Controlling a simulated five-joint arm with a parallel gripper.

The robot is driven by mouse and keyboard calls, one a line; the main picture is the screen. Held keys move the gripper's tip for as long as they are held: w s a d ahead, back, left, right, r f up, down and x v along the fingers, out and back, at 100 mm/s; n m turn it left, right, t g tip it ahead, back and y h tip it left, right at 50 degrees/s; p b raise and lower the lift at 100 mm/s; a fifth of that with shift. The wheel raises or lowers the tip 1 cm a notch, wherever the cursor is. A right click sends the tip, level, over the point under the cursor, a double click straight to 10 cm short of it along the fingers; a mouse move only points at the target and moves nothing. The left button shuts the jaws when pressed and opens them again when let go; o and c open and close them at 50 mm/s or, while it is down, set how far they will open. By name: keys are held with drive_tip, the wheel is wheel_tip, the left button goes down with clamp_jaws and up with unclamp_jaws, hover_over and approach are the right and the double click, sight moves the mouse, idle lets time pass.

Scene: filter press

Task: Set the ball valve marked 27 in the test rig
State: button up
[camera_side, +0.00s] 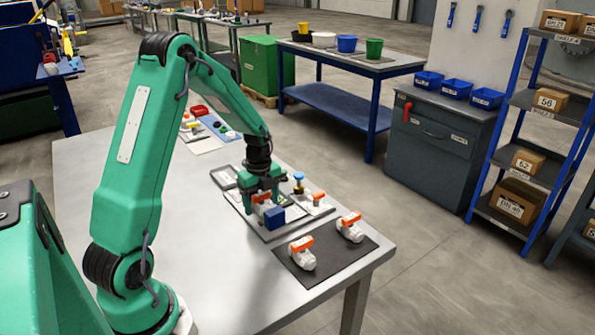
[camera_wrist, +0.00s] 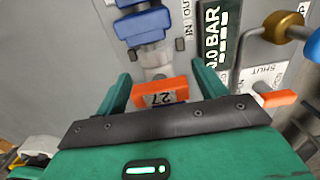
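The ball valve marked 27 (camera_wrist: 160,92) shows its orange handle in the wrist view, with the number upside down. Its white body runs up the picture toward a blue block (camera_wrist: 150,25), and the handle lies across that line. My gripper (camera_wrist: 160,70) has one green finger on each side of the handle, very close to its ends. I cannot tell whether they touch it. In the side view my gripper (camera_side: 262,197) is low over the test rig (camera_side: 283,229), around an orange handle behind a blue block (camera_side: 275,217). The lower valve body is hidden.
A display (camera_wrist: 213,35) reads 0.0 BAR. Right of it are a brass-coloured knob (camera_wrist: 283,27) and another orange handle (camera_wrist: 275,98) near a SHUT label. Two orange-handled white valves, one left (camera_side: 302,254) and one right (camera_side: 350,228), lie on a dark mat (camera_side: 330,268) at the table's corner.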

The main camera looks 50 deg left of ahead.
sight(262, 195)
drive_tip(key=shift+r, duration=0.1)
wheel_tip(262, 195, up, 12)
idle(0.8)
idle(0.5)
drive_tip(key=s+d+r+n+t, duration=0.3)
drive_tip(key=s+d+r+n, duration=0.2)
drive_tip(key=d+r+n, duration=0.55)
drive_tip(key=s+d+n+t, duration=0.2)
drive_tip(key=s+d+n, duration=0.5)
drive_tip(key=s+d, duration=0.3)
drive_tip(key=shift+s+d+f+t, duration=0.2)
drive_tip(key=shift+d+f+t, duration=0.05)
drive_tip(key=shift+t, duration=0.05)
drive_tip(key=shift+n, duration=0.25)
